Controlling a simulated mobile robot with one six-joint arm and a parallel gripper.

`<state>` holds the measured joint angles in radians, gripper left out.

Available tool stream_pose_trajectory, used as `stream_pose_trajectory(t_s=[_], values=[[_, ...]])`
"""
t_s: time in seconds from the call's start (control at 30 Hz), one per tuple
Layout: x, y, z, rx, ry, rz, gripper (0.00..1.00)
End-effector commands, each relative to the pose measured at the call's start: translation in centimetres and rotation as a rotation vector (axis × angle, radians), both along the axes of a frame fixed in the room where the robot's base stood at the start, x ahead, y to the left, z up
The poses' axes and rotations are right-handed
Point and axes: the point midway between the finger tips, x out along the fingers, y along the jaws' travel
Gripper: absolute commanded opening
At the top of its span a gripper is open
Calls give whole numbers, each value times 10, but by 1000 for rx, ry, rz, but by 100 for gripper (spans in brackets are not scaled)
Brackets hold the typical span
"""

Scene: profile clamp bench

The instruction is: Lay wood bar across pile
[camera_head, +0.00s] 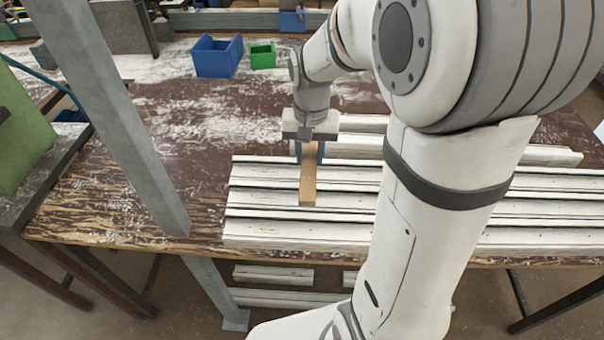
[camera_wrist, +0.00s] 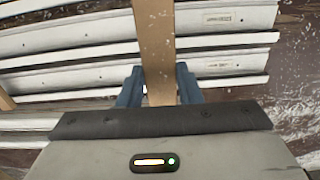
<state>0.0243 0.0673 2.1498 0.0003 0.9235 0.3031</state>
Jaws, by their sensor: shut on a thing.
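A brown wood bar (camera_head: 308,182) lies across the left part of the pile of white profiles (camera_head: 265,200), crosswise to their length. My gripper (camera_head: 309,150) is above the pile and shut on the bar's far part. In the wrist view the bar (camera_wrist: 157,50) runs between the two blue fingers of my gripper (camera_wrist: 160,88) and over the profiles (camera_wrist: 60,42). Whether the bar touches the profiles or hangs just above them I cannot tell. My arm hides the middle of the pile in the head view. Another wood piece (camera_wrist: 5,98) shows at the wrist view's left edge.
A blue bin (camera_head: 217,58) and a small green bin (camera_head: 262,56) stand at the back of the bench. A grey post (camera_head: 120,120) rises at the left front. The worn bench top (camera_head: 120,190) is clear left of the pile. More profiles (camera_head: 273,275) lie below the bench.

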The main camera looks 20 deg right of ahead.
Motion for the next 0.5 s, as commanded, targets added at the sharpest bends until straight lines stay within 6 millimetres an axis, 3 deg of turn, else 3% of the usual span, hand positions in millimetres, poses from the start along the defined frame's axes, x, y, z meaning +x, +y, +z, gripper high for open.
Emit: stream_pose_trajectory(t_s=[0.1, 0.5], values=[[-1, 2, -25, 0, 6, 5, 8], [-1, 3, -75, 1, 5, 8, 8]])
